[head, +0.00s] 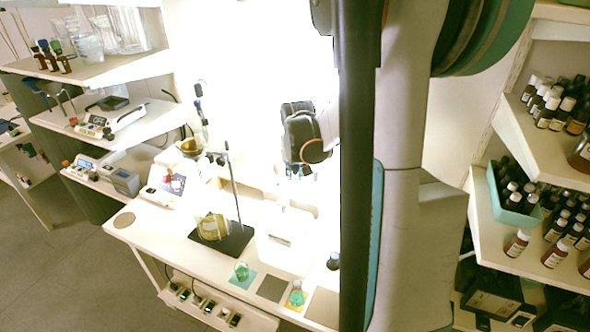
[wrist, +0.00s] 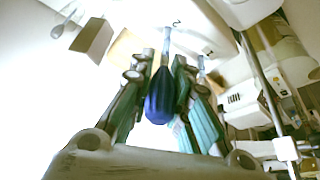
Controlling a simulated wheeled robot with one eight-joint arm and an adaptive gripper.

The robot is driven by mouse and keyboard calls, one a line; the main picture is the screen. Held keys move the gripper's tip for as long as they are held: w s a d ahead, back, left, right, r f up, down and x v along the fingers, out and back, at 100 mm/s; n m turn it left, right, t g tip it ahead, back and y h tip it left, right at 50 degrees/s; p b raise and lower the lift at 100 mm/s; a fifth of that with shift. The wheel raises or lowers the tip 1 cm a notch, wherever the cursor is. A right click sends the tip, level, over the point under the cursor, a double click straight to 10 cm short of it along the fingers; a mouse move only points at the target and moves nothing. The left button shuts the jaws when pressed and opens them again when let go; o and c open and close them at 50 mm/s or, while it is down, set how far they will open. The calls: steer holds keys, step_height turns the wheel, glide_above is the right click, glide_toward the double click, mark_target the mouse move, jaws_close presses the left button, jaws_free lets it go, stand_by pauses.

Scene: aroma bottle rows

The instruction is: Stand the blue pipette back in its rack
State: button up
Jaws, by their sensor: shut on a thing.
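The blue pipette (wrist: 160,97) is between the fingers of my gripper (wrist: 163,62) in the wrist view. Its dark blue bulb is toward the palm and its thin pale stem points away, out past the fingertips. My gripper (head: 300,174) is above the bright white bench in the head view, shut on the pipette; the pipette itself is not clear there. A white block with a slot (head: 290,238) stands on the bench below the gripper; I cannot tell whether it is the rack. Glare washes out the area behind the gripper.
A beaker of yellow liquid (head: 212,227) stands by a thin rod on a black base (head: 236,243). Green-filled flasks (head: 241,271) (head: 297,292) stand on coloured mats at the bench's front. Right shelves carry several brown bottles (head: 517,242). My arm hides the bench's right part.

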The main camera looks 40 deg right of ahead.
mark_target(295, 171)
steer(key=shift+f+b, duration=0.55)
steer(key=shift+f, duration=0.25)
steer(key=o, duration=0.7)
steer(key=shift+r, duration=0.15)
steer(key=shift+p+v, duration=1.7)
steer(key=shift+v, duration=0.7)
steer(key=shift+r, duration=0.1)
steer(key=shift+r+p, duration=1.8)
steer(key=shift+r, duration=0.65)
